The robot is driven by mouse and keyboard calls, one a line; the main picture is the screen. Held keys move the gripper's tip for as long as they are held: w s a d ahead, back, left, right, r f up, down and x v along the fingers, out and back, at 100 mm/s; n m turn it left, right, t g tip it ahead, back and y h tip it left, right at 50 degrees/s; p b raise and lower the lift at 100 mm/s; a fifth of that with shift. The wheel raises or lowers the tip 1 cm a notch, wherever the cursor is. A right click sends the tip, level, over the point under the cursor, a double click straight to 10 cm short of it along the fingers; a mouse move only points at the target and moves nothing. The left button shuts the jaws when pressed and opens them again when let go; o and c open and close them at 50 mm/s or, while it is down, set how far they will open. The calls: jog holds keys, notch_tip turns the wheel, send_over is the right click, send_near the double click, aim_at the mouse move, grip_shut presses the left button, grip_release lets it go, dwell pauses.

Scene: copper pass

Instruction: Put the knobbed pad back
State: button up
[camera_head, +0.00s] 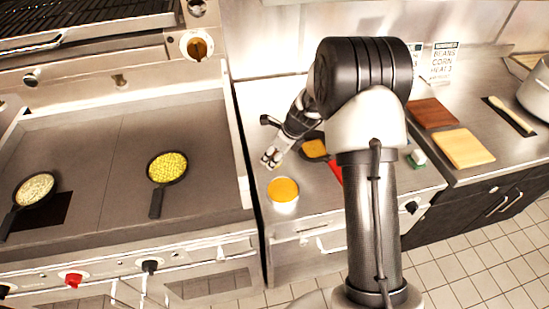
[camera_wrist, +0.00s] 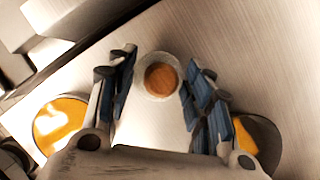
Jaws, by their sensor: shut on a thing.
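My gripper (camera_head: 271,157) hangs above the steel counter (camera_head: 325,195), behind a round container of orange food (camera_head: 284,189). In the wrist view, my gripper (camera_wrist: 160,88) has its blue-padded fingers on both sides of the knobbed pad (camera_wrist: 160,77), which shows as a round brown face in a pale ring. The fingers are shut on it. A pale surface runs behind it towards the palm. In the head view the pad is not clearly made out at the fingertips. The orange container also shows at left in the wrist view (camera_wrist: 60,124).
A dark pan with orange food (camera_head: 314,149) and a red handle sits right of my gripper. A pan of yellow corn (camera_head: 167,167) and a pan of pale food (camera_head: 35,188) sit on the griddle (camera_head: 105,145). Brown (camera_head: 432,113) and tan (camera_head: 464,148) boards lie at right.

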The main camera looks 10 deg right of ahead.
jog(key=shift+f, duration=0.25)
jog(key=o, duration=1)
jog(key=s+d+r+n+p, duration=0.1)
jog(key=s+r+n+p, duration=0.2)
jog(key=r, duration=0.7)
jog(key=s+r+n+p, duration=0.1)
jog(key=s+r+n, duration=0.3)
jog(key=r, duration=0.5)
jog(key=s+a+r+n+h, duration=0.1)
jog(key=s+a+r+n, duration=0.1)
jog(key=s+r+n, duration=0.8)
jog(key=s+n+t+h, duration=0.1)
jog(key=s+n+h, duration=0.1)
jog(key=s+n, duration=0.8)
jog(key=s+d, duration=0.1)
jog(key=s, duration=0.8)
